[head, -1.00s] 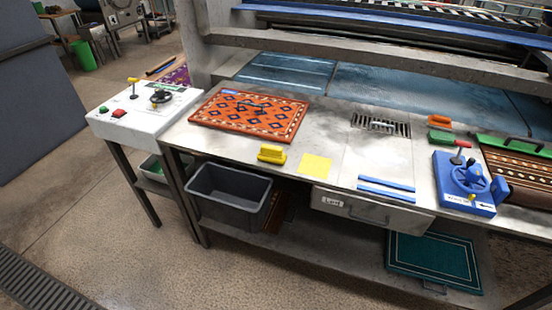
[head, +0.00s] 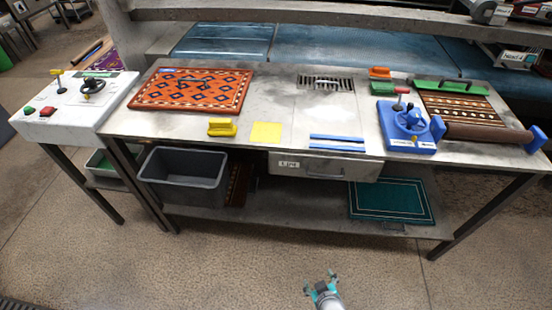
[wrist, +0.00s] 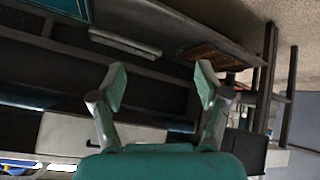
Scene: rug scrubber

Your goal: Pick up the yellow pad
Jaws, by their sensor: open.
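A flat yellow square pad (head: 266,133) lies on the metal table, near its front edge and left of the middle. A yellow block with a raised grip (head: 222,127) sits just left of it, apart from it. My gripper (head: 321,283) is low in front of the table, over the floor, well away from the pad. In the wrist view my gripper (wrist: 161,78) has its two fingers spread wide with nothing between them. I cannot make out the pad in the wrist view.
A patterned orange rug (head: 195,90) lies behind the pad. Blue strips (head: 337,139) lie to its right, above a labelled drawer (head: 320,166). A grey bin (head: 185,172) and a green mat (head: 392,202) are on the lower shelf. The floor in front is clear.

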